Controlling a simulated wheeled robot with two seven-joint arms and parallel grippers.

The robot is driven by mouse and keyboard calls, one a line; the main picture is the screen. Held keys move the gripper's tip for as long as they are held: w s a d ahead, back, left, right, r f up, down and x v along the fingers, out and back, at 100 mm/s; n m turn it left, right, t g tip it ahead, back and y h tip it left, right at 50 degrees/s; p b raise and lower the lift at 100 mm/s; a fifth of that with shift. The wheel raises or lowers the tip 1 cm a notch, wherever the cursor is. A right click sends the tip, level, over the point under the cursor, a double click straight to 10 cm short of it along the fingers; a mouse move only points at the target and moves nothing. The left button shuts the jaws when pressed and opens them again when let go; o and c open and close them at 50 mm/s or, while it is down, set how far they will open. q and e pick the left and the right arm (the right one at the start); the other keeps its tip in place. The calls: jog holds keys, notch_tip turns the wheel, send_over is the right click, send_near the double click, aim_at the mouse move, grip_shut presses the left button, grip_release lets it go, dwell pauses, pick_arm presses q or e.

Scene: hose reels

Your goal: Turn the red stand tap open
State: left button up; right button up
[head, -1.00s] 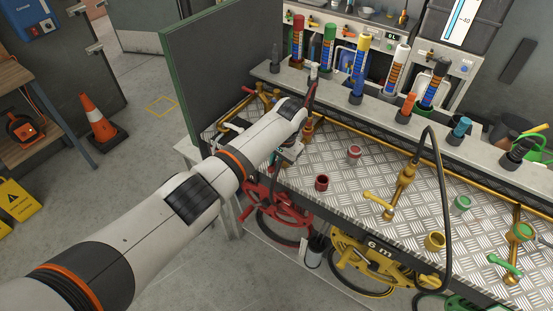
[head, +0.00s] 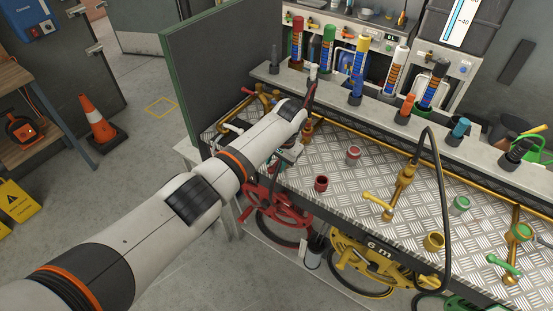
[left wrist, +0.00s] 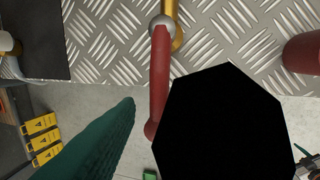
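The red tap lever (left wrist: 159,80) shows in the left wrist view. It runs down from a silver ball joint (left wrist: 162,22) on a gold pipe (left wrist: 171,8), out past the edge of the metal bench. My left gripper (head: 289,153) is low at the bench's front edge in the head view, where my arm hides the red tap. In the wrist view a dark green finger stands left of the lever, with a gap between, and a black shape covers the lower right. The gripper looks open, with the lever between; contact on the black side cannot be told. My right gripper is out of view.
A red hose reel (head: 275,212) hangs below the bench. A dark red cup (head: 321,184) and a pinkish cup (head: 353,154) stand on the tread-plate top (head: 340,205). A yellow-handled tap (head: 405,178) is to the right. A dark panel (head: 215,75) rises behind my arm.

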pick_arm(q)
jog(key=b+v, duration=0.1)
jog(key=v, duration=1.1)
jog(key=shift+b, duration=0.3)
jog(key=shift+f, duration=0.15)
